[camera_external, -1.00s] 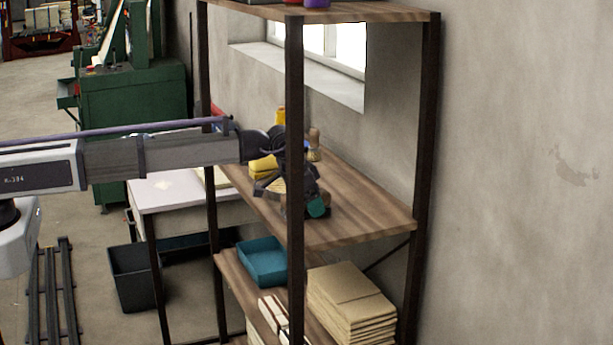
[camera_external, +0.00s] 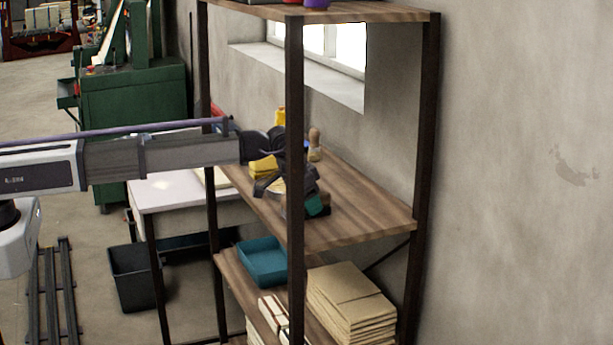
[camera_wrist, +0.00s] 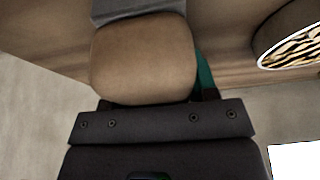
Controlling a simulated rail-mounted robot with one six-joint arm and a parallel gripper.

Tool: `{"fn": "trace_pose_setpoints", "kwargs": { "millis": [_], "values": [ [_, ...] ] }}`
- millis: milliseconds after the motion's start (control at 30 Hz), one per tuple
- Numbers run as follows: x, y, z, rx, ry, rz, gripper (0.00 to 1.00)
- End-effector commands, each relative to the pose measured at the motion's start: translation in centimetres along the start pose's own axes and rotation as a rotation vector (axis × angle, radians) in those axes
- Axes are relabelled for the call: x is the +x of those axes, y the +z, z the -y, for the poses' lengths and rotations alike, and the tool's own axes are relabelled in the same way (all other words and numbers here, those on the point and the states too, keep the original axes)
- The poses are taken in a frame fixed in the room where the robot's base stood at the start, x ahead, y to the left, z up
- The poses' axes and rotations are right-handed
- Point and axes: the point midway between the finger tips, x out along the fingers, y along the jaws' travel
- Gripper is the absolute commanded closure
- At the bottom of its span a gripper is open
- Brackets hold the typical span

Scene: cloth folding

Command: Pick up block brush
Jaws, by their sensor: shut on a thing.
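A tan, rounded wooden block, which looks like the block brush (camera_wrist: 145,62), fills the upper middle of the wrist view, against the dark jaw plate of my gripper (camera_wrist: 152,108). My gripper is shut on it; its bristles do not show. In the external view my gripper (camera_external: 283,190) is low over the middle shelf board, partly behind the front post, and I cannot make out the brush there. I cannot tell whether the brush touches the shelf.
The dark front post (camera_external: 295,120) stands before my gripper. A yellow box (camera_external: 263,167), a yellow bottle (camera_external: 280,118), an upright wooden-handled thing (camera_external: 314,146) and a teal thing (camera_external: 318,205) are close by. The shelf board (camera_external: 370,212) is clear at right.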

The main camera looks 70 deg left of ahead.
Motion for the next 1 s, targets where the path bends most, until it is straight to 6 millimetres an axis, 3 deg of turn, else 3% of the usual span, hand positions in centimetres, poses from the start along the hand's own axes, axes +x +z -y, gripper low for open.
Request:
{"fn": "trace_pose_setpoints", "kwargs": {
  "millis": [267,567,767,1000],
  "values": [
    [-0.7,-0.3,0.0,0.000,0.000,0.000,0.77],
    [-4.5,-1.9,0.0,0.000,0.000,0.000,0.77],
    [-5.5,2.7,0.1,0.000,0.000,0.000,0.77],
    [-8.4,9.8,0.1,0.001,0.001,0.000,0.77]
  ]
}}
